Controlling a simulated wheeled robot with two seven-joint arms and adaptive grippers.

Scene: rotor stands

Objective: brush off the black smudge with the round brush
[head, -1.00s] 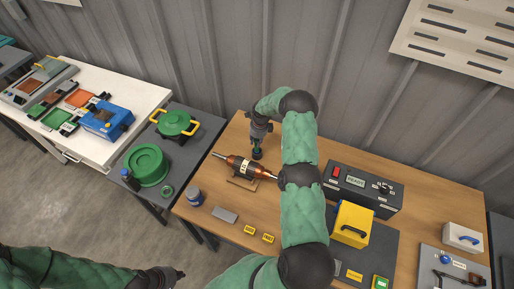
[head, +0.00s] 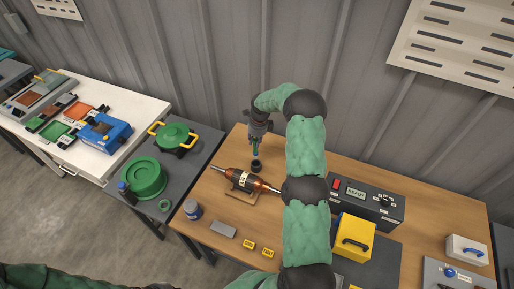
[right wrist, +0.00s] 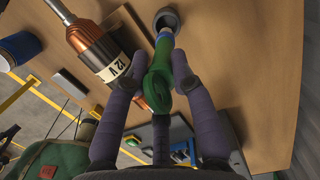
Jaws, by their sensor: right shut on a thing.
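The round brush (right wrist: 157,80) has a green handle and points down at a small dark round cup (right wrist: 167,19). My right gripper (right wrist: 158,62) is shut on the brush handle. In the head view my right gripper (head: 256,140) is above the cup (head: 257,166), behind the rotor. I cannot tell whether the brush tip is inside the cup or just above it. The rotor (head: 245,181), copper with a dark middle and a pale label, lies on a wooden stand; it also shows in the wrist view (right wrist: 103,48). I cannot make out the black smudge. My left gripper is out of view.
A black box with a display (head: 366,198) and a yellow case (head: 354,238) stand right of my right arm. A blue-and-white jar (head: 192,209), a grey block (head: 223,229) and small yellow tags (head: 249,244) lie along the front. The table's back left is clear.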

